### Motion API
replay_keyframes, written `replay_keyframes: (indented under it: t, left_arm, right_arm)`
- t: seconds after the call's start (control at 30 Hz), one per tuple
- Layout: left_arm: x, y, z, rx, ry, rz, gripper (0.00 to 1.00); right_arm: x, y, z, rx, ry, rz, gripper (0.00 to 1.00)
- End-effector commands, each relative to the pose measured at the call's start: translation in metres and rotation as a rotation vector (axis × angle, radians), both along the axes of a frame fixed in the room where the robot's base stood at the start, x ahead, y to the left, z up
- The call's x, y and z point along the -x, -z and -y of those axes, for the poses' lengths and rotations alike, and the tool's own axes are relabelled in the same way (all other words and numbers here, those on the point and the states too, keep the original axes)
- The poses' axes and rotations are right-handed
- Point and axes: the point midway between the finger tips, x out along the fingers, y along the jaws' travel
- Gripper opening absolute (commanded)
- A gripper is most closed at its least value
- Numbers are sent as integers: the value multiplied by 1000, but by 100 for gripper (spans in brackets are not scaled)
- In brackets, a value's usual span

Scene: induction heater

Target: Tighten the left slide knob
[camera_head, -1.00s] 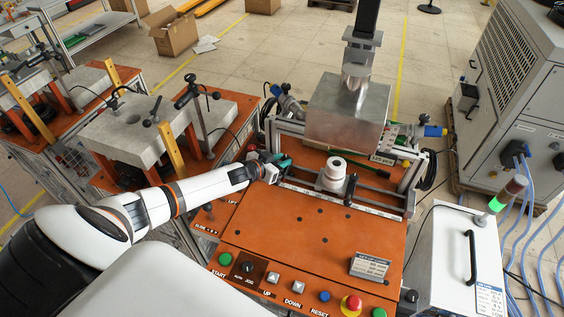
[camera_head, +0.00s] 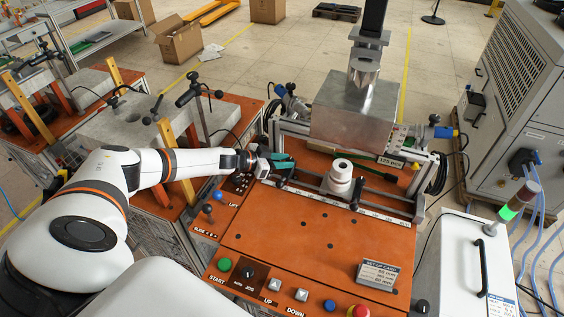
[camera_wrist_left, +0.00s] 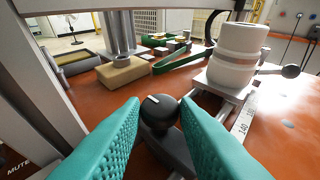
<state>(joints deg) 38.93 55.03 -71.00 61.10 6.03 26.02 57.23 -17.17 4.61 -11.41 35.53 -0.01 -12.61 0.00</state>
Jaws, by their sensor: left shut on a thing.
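The left slide knob (camera_wrist_left: 160,110) is a round black knob with a white mark on top. It stands on a dark base at the left end of the slide rail. In the wrist view it sits between the teal fingers of my left gripper (camera_wrist_left: 158,118), which is shut on it. In the head view my left gripper (camera_head: 278,164) reaches in from the left to the left end of the slide, and its fingers hide the knob there. My right gripper is not in view.
A white ringed cylinder (camera_head: 340,180) stands on the slide right of my gripper. A metal block (camera_head: 352,108) is behind it. A lever (camera_head: 208,210) stands left.

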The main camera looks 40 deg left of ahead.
Motion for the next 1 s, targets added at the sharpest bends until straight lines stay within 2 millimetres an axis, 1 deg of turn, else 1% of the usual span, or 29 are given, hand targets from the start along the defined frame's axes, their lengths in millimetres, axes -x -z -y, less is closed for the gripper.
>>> replay_keyframes:
  t: [0.2,0.23,0.33,0.37,0.63,0.73,0.87,1.0]
  left_arm:
    - [-2,-2,1,2,-1,4,5]
    - [-2,-2,1,2,-1,4,29]
    - [-2,-2,1,2,-1,4,46]
    - [-1,-2,1,2,-1,4,48]
    - [0,-1,0,1,-1,2,48]
    - [5,-2,-4,0,-3,1,48]
    - [21,-9,-14,-2,-2,-1,48]
    - [45,-19,-29,-2,-2,-2,48]
  right_arm:
    - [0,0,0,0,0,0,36]
    - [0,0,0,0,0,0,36]
    - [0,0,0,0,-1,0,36]
    - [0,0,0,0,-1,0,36]
    - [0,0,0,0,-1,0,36]
    - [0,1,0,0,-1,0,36]
    - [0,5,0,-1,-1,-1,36]
    - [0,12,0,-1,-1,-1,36]
